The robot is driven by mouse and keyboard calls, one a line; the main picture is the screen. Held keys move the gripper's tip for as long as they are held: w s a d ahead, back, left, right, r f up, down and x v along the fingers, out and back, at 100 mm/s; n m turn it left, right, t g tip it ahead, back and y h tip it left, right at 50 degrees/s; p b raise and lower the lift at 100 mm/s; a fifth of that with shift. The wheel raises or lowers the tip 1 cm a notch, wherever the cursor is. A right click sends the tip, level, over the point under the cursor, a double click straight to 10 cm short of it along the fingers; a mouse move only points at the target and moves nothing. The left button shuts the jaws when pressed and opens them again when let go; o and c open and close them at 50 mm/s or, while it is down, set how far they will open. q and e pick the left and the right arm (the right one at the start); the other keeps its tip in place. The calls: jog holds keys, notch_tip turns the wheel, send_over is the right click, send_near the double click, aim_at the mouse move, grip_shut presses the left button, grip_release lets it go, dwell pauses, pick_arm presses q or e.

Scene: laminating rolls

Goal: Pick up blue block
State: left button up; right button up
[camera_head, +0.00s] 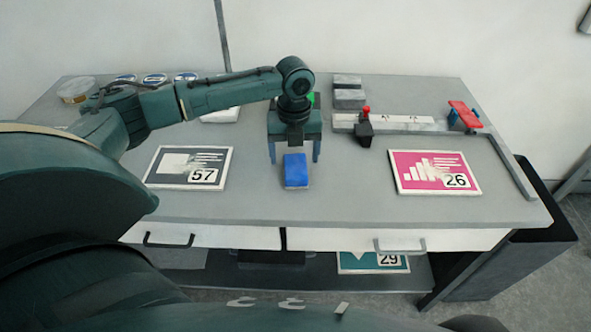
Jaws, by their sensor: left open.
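The blue block (296,171) lies on the grey table in the middle, near the front edge. My left arm reaches in from the left across the table. My left gripper (295,156) points down over the far end of the block. Its two fingers are apart, one on each side of the block. I cannot tell whether either finger touches the block. The block rests on the tabletop. My right gripper is not in view.
A card marked 57 (186,167) lies left of the block, and a pink card marked 26 (434,172) lies to the right. A ruler-like rail (400,122) with red and blue parts (463,114) stands behind. Round tins (76,88) sit at the back left.

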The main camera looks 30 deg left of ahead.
aim_at(296, 168)
pick_arm(q)
jog(key=f, duration=0.5)
jog(key=shift+w+f, duration=0.1)
jog(key=shift+w, duration=0.1)
jog(key=c, duration=1.1)
notch_tip(296, 168, up, 10)
jog(key=shift+r, duration=0.1)
